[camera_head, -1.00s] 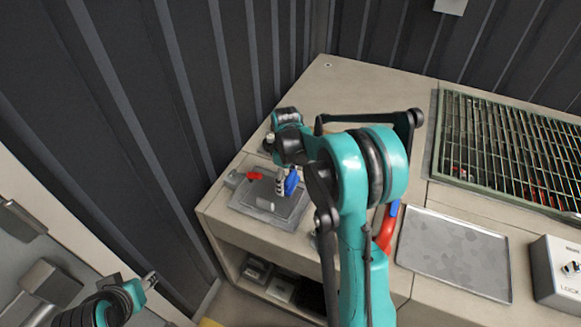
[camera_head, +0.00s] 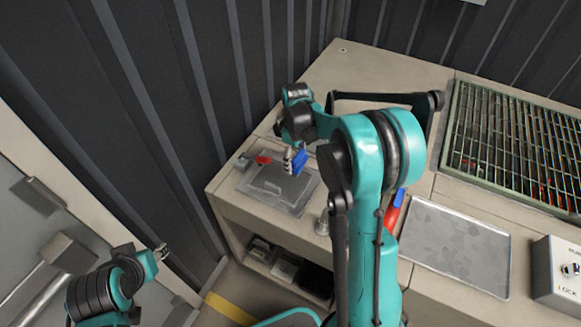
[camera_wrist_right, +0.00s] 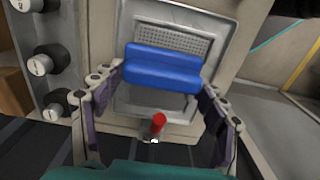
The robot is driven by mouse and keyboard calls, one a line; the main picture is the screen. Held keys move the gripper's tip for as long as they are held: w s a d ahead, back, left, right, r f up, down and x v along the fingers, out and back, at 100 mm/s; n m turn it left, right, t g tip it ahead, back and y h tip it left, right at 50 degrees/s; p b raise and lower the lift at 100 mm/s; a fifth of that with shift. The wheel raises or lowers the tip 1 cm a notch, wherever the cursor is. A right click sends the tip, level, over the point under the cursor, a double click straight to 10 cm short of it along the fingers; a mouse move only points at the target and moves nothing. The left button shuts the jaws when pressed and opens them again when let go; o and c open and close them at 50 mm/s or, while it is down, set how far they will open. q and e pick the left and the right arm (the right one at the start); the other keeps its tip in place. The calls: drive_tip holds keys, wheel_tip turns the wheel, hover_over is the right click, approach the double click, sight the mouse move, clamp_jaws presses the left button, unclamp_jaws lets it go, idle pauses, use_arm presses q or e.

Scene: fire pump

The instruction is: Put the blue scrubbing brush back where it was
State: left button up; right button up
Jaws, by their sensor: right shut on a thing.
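The blue scrubbing brush (camera_head: 299,161) is held in my right gripper (camera_head: 292,164) over the grey metal basin on the counter's left end. In the right wrist view the blue brush (camera_wrist_right: 163,67) lies crosswise between the two fingers, with the basin (camera_wrist_right: 205,22) and its perforated plate beyond it. I cannot tell the brush's exact height above the basin. The basin's rim also shows in the head view (camera_head: 262,203). My left gripper (camera_head: 162,251) is small at the lower left, away from the counter; its fingers are too small to read.
A red handle (camera_head: 263,160) sits at the basin's back left edge; a red piece also shows in the wrist view (camera_wrist_right: 159,123). A metal cup (camera_head: 322,224) stands right of the basin. A flat metal tray (camera_head: 455,250), green grating (camera_head: 515,145) and lock box (camera_head: 558,270) are further right.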

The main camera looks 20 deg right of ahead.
drive_tip(key=s+d+r+p, duration=0.1)
drive_tip(key=s+d+p, duration=0.2)
drive_tip(key=s+d, duration=0.55)
drive_tip(key=s+d+p, duration=0.3)
drive_tip(key=s+d, duration=0.2)
drive_tip(key=d, duration=0.6)
drive_tip(key=shift+g+h, duration=0.3)
drive_tip(key=w+a+f, duration=0.1)
drive_tip(key=w+f, duration=0.1)
drive_tip(key=w, duration=0.1)
drive_tip(key=w+a+f+b, duration=0.1)
drive_tip(key=w+f, duration=0.1)
drive_tip(key=w, duration=0.1)
drive_tip(key=w+a+f+b, duration=0.1)
drive_tip(key=w+f, duration=0.1)
drive_tip(key=w, duration=0.2)
drive_tip(key=shift+w+a+f, duration=0.1)
drive_tip(key=shift+a+f, duration=0.1)
drive_tip(key=shift+a, duration=0.15)
drive_tip(key=shift+w+f+b, duration=0.1)
drive_tip(key=shift+f+b, duration=0.6)
drive_tip(key=shift+f, duration=1.35)
drive_tip(key=shift+f, duration=0.2)
drive_tip(key=o, duration=1.6)
drive_tip(key=shift+c, duration=0.2)
drive_tip(key=shift+r, duration=0.1)
